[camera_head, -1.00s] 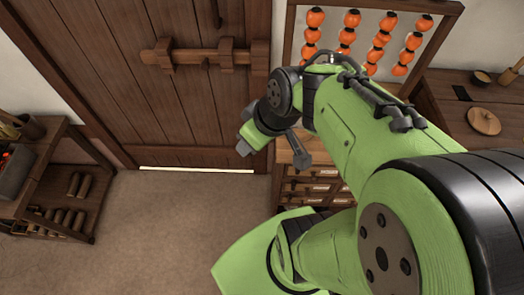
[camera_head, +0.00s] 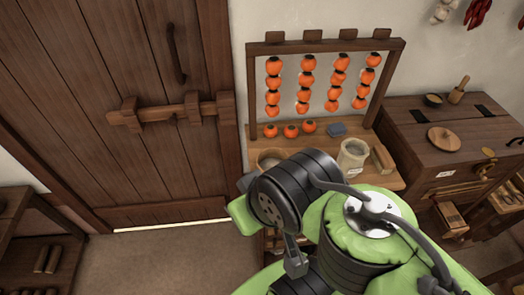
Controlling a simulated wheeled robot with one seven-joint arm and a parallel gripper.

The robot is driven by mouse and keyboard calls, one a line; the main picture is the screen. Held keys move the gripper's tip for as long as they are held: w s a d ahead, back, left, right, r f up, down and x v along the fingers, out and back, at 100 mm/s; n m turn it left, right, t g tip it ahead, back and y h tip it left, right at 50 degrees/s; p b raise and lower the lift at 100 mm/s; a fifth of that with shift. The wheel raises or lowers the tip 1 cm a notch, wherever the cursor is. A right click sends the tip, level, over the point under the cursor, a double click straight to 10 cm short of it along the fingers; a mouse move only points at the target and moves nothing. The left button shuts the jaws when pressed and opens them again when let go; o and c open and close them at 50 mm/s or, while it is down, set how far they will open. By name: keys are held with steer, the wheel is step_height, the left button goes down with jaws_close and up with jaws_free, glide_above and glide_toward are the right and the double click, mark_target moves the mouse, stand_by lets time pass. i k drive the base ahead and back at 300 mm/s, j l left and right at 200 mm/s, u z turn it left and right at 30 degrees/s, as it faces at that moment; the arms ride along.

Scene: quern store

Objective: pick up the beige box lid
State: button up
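I cannot make out a beige box lid for sure. A small light-wood, box-like piece (camera_head: 383,159) stands at the right end of the wooden counter (camera_head: 392,181), beside a pale labelled jar (camera_head: 353,157). A round wooden lid (camera_head: 443,139) with a knob lies on the dark chest to the right. My green and black arm fills the lower middle and hides the front of the counter. My gripper (camera_head: 268,238) shows only in part at the arm's end, near the counter's left front; its opening is unclear, and nothing held is visible.
A wooden rack (camera_head: 322,46) with strings of orange fruit rises from the counter. A bowl (camera_head: 271,158), loose orange fruit (camera_head: 290,131) and a blue-grey block (camera_head: 337,129) sit there. A barred plank door (camera_head: 130,130) is left. Bare floor (camera_head: 155,262) lies before it.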

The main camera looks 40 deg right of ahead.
mark_target(444, 139)
steer(key=k+z, duration=0.1)
steer(key=z, duration=2.6)
steer(key=u, duration=1.75)
steer(key=l+u, duration=0.35)
steer(key=k+l+u, duration=0.1)
steer(key=l+u, duration=0.25)
steer(key=l, duration=0.15)
steer(key=k+l+u, duration=0.15)
steer(key=l+u, duration=0.2)
steer(key=k+l+u, duration=0.15)
steer(key=l+u, duration=0.2)
steer(key=k+l+u, duration=0.2)
steer(key=l+u, duration=0.15)
steer(key=k+l+u, duration=0.35)
steer(key=i+j, duration=0.05)
steer(key=i, duration=0.05)
